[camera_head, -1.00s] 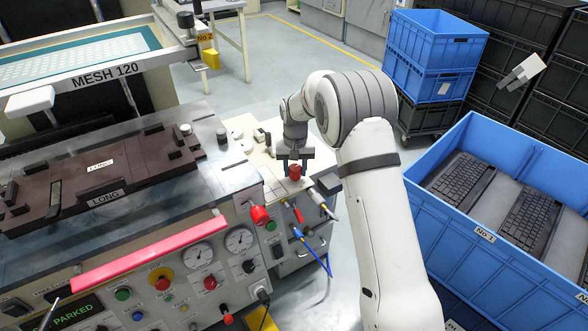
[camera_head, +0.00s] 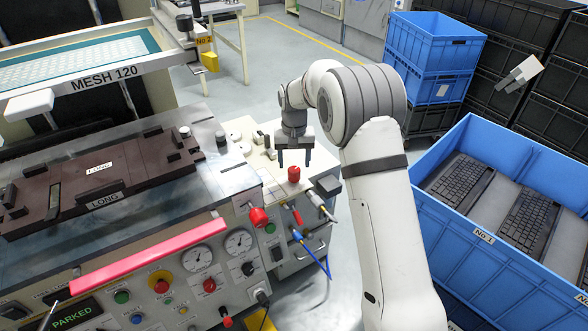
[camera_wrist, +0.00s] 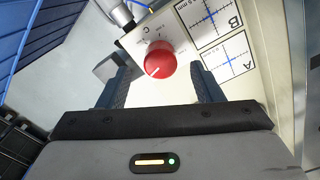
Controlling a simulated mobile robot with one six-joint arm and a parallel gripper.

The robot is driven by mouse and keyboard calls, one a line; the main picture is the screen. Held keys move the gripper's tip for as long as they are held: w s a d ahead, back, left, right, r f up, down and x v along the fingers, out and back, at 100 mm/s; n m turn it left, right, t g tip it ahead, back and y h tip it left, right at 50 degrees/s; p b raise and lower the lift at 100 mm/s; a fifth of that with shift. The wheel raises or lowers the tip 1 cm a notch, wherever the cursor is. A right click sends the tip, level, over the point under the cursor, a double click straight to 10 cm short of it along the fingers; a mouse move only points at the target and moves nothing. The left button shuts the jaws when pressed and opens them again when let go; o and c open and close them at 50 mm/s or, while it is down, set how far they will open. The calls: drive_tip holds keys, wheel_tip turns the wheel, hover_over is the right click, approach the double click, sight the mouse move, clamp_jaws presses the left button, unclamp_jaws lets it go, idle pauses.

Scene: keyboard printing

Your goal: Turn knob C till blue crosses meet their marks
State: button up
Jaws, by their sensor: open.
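Knob C (camera_wrist: 152,66) is a red round knob on a cream panel, with a letter C beside it in the wrist view. Its white pointer line points to the lower left there. In the head view, the knob (camera_head: 294,174) stands just below my gripper (camera_head: 295,160). My gripper is open and empty, its two dark fingers (camera_wrist: 161,86) apart, with the knob showing beyond and between their tips. Card A (camera_wrist: 229,62) and card B (camera_wrist: 209,20) carry blue crosses on fine dark lines.
A dark grey block (camera_head: 327,186) sits at the panel's right edge. Cables with red and blue plugs (camera_head: 297,234) hang at the front. A red knob (camera_head: 259,217) juts from the cabinet front. A blue crate (camera_head: 455,232) with keyboards stands on the right.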

drive_tip(key=shift+r, duration=1.5)
